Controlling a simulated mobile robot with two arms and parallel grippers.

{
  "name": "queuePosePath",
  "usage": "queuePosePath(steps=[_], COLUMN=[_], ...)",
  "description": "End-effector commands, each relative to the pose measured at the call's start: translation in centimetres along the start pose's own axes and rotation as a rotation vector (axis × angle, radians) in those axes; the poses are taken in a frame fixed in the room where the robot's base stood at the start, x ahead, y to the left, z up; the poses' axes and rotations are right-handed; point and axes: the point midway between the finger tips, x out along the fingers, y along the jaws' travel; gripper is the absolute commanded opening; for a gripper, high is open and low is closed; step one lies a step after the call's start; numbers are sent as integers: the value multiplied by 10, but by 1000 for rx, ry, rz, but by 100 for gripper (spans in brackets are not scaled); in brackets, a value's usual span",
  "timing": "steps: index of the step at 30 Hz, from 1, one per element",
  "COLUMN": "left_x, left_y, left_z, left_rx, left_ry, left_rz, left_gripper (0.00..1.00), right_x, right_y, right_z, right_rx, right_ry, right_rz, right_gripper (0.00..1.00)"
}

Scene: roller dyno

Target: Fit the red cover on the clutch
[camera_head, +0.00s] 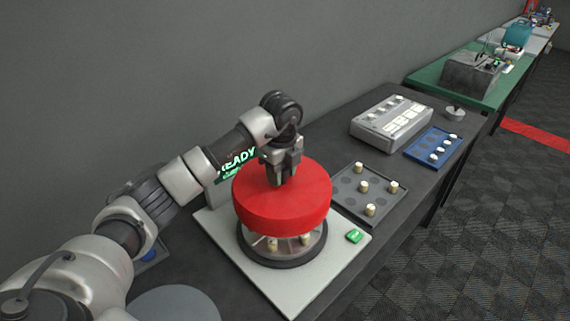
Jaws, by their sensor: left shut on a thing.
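The red cover (283,207) is a thick round disc, roughly level. My left gripper (281,178) is over its top middle and is shut on it; the grip point itself is partly hidden. The clutch (283,255) is a round dark-rimmed part directly below the cover, on a light base plate (342,270). Cream rollers (305,240) show in the gap between cover and clutch. The cover hides most of the clutch's top. My right gripper is not in view.
A grey tray (345,195) with several cream rollers lies right of the plate. A green button (354,236) sits on the plate. A lit display (238,162) stands behind my left arm. A grey box (388,121) and a blue tray (432,150) lie farther back.

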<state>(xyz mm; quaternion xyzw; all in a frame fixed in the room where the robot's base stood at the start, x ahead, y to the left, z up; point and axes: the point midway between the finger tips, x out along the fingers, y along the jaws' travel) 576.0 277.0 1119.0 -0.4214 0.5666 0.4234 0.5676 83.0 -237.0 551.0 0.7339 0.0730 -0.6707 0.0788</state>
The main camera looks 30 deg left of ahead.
Motion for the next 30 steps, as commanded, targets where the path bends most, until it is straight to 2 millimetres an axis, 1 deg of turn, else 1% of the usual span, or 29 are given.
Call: queuePosePath(steps=[3,8,11,19,21,25,30], left_x=[-2,4,12,46,52,59,60], left_y=[-2,-3,-2,-2,-2,-2,-2], left_z=[2,3,2,2,3,3,3], left_rx=[-78,-108,-107,-105,-105,-104,-104], left_ry=[3,4,4,4,3,3,3], left_rz=[-1,0,1,0,-1,0,0], left_gripper=[2,2,2,2,2,2,2], right_x=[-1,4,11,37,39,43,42], right_y=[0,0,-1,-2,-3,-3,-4], right_z=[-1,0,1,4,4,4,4], right_rx=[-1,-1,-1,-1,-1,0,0], right_ry=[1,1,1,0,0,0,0], right_rz=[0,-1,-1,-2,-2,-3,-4], right_gripper=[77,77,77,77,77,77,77])
